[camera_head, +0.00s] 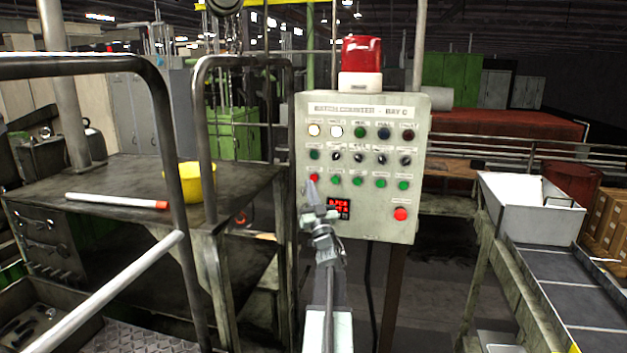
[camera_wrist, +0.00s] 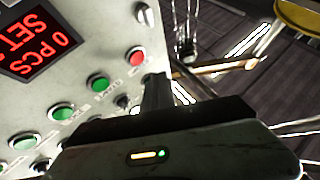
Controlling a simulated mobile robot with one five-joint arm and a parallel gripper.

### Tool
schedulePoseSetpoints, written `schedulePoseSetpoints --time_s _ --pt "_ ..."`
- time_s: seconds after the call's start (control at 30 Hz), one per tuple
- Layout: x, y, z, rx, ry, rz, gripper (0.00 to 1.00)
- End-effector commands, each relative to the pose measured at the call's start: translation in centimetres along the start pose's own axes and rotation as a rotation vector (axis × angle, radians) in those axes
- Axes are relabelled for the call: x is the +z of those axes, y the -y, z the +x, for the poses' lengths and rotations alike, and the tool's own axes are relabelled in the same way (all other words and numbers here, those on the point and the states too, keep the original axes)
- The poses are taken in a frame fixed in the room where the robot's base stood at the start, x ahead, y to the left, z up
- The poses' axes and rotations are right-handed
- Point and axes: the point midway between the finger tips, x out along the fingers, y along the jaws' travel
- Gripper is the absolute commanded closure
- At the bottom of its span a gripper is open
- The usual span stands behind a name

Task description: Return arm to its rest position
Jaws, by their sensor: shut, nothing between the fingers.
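My gripper (camera_head: 311,188) is shut and empty in front of the left side of the control panel (camera_head: 416,130). In the head view its tip overlaps the panel near the red button at the left of the lowest button row; I cannot tell whether it touches. My arm reaches up from the bottom middle of the head view. In the wrist view my gripper (camera_wrist: 158,92) points toward the panel face (camera_wrist: 105,30), which lies tilted in the picture. A red button (camera_wrist: 136,57) and green buttons show beside the fingers, with a red display (camera_wrist: 40,42) at the upper left.
A workbench (camera_head: 120,178) at left holds a white stick with a red end (camera_head: 115,200) and a yellow container (camera_head: 190,182). Dark railings (camera_head: 197,130) stand nearby. A red beacon (camera_head: 361,55) tops the panel. A conveyor (camera_head: 580,290) with a grey hopper (camera_head: 530,205) is at right.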

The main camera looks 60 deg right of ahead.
Motion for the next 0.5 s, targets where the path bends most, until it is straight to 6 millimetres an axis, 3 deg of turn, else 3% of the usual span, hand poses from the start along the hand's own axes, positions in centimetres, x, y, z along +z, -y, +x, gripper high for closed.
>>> schedulePoseSetpoints --time_s 0.2,0.5 --pt "-1.3 1.2 -1.8 0.000 0.000 0.000 1.00" --pt "-1.3 1.4 -1.8 -0.001 0.000 0.000 1.00"
